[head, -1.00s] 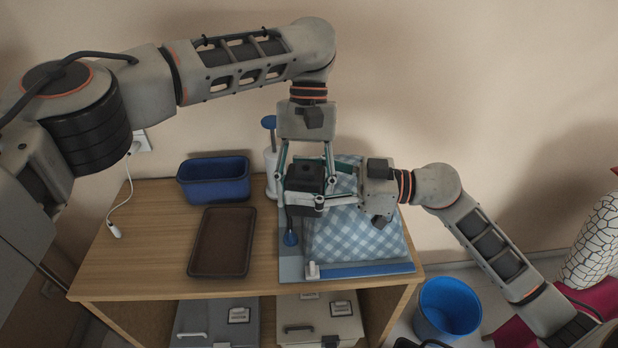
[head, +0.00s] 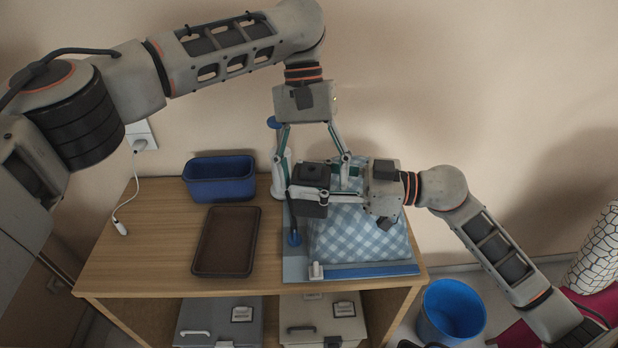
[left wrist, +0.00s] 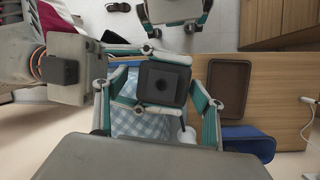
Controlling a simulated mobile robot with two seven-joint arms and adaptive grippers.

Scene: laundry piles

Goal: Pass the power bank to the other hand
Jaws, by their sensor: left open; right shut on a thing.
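The power bank (head: 312,172) is a dark, boxy block above the checked cloth. In the left wrist view, the right gripper's fingers (left wrist: 150,80) cross the middle.
A blue bin (head: 220,188) and a brown tray (head: 226,242) stand on the wooden table (head: 145,240) at left. A blue checked cloth (head: 360,235) lies below the grippers. A white holder (head: 279,180) stands close to the left gripper. A blue bucket (head: 452,310) is on the floor.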

